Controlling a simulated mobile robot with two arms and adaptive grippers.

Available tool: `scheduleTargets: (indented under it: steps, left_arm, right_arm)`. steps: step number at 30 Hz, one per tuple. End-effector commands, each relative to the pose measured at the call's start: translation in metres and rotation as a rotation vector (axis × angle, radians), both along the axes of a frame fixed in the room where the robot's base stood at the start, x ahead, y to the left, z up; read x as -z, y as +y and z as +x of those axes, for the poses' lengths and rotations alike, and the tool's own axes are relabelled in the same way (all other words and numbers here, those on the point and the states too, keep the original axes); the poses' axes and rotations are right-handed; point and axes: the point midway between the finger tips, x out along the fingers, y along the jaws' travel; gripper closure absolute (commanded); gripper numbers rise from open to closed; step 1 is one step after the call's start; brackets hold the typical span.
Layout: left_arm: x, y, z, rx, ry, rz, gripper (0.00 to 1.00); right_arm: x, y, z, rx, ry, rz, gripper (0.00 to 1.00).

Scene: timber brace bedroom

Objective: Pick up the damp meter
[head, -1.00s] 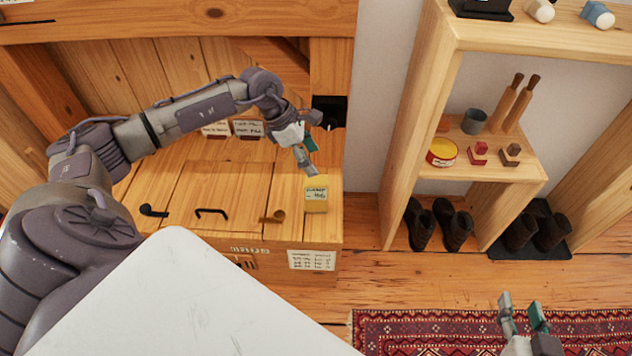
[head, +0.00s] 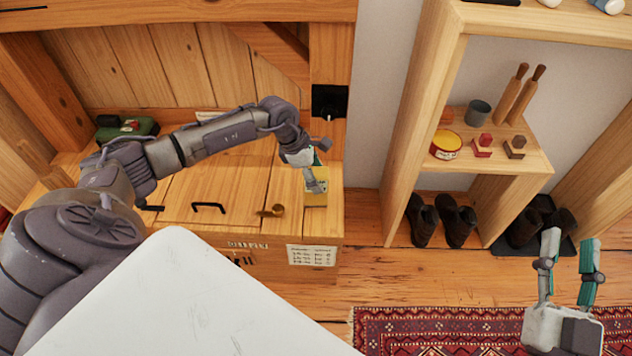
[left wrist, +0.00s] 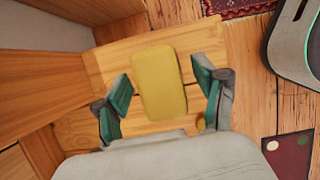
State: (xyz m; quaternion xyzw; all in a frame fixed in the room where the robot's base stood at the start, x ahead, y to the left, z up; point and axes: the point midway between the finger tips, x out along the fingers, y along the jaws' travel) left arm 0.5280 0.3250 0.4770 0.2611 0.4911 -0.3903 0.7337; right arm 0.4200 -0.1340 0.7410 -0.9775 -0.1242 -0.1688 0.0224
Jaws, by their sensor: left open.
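A small yellow box-shaped thing with a pale label, apparently the damp meter (head: 317,193), stands on the wooden chest (head: 230,190) near its right end. My left gripper (head: 314,172) is open right over it, partly hiding its upper part in the head view. In the left wrist view the yellow top of the damp meter (left wrist: 160,84) lies between the two spread fingers, with a gap on each side. My right gripper (head: 569,262) is open and empty, over the floor and rug at the lower right.
Dark hooks and a handle (head: 208,207) sit on the chest left of the damp meter. A green case (head: 128,128) stands at the back left. A wooden shelf unit (head: 425,130) holds a yellow tin (head: 446,145), with boots (head: 440,222) below. A white surface (head: 180,300) fills the lower left.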

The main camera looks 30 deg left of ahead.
Motion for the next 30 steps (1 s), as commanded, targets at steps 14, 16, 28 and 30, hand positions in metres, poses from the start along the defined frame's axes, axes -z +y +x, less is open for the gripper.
scheduleTargets:
  steps: [14,16,28,30]
  left_arm:
    - [0.023,-0.008,0.005,0.000,-0.001,-0.001,0.29]
    - [0.023,-0.008,0.005,0.000,-0.001,-0.001,0.32]
    - [0.023,-0.008,0.005,0.000,-0.002,-0.001,0.94]
    - [0.023,-0.008,0.005,0.000,-0.002,-0.001,0.94]
  right_arm:
    - [-0.032,0.001,-0.016,-0.012,-0.207,0.059,0.60]
    - [-0.032,0.001,-0.016,-0.012,-0.206,0.059,0.60]
    - [-0.032,0.001,-0.015,-0.012,-0.204,0.058,0.60]
    - [-0.032,0.001,-0.015,-0.012,-0.204,0.058,0.60]
